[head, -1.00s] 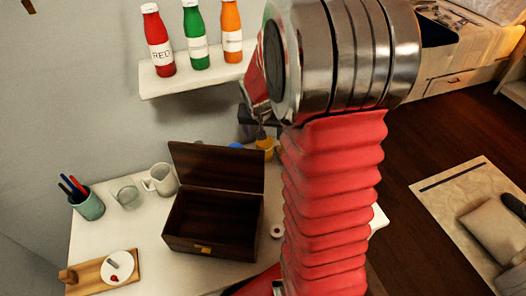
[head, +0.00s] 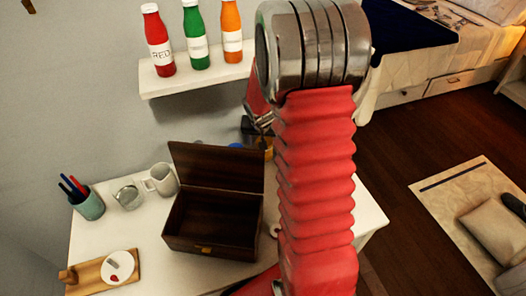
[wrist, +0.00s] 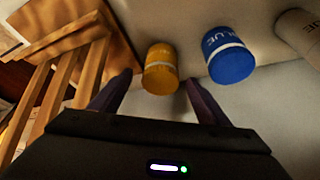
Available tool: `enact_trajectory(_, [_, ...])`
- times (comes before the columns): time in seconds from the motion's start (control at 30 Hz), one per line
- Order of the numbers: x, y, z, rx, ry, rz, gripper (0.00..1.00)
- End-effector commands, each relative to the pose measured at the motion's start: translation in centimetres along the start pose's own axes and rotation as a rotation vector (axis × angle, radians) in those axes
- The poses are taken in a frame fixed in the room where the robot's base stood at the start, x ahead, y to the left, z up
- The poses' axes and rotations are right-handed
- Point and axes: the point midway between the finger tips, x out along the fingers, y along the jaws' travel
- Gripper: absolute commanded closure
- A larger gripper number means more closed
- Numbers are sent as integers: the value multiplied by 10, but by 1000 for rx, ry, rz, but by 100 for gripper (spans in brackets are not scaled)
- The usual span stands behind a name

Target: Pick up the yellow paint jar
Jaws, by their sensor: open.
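The yellow paint jar (wrist: 160,70) stands upright in the wrist view, just beyond and between my fingertips. My gripper (wrist: 157,97) is open and empty, with one finger on each side of the jar's near end; I cannot tell whether either finger touches it. In the head view only a small part of the yellow jar (head: 268,146) shows beside my arm, and my gripper (head: 254,130) is partly hidden close above it. A blue paint jar (wrist: 229,55) stands to the right of the yellow one, with a gap between them.
A whitish jar (wrist: 300,35) is at the wrist view's right edge. An open dark wooden box (head: 212,222) stands on the white table (head: 130,228), near a mug (head: 160,179), a glass and a pen cup (head: 88,203). A shelf (head: 190,80) with bottles hangs above.

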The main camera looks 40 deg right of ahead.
Motion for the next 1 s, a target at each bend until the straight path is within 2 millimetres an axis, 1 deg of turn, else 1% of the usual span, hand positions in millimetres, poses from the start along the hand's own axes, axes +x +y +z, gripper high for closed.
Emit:
enact_trajectory(0.13, [3, 0, 0, 0, -1, 0, 30])
enact_trajectory(0.23, [10, -1, 0, -2, -2, 1, 30])
enact_trajectory(0.6, [47, -2, 0, -2, -2, 1, 30])
enact_trajectory(0.73, [52, -3, 0, 0, 0, -1, 30])
enact_trajectory(1.0, [52, -3, 0, -1, 0, 0, 30])
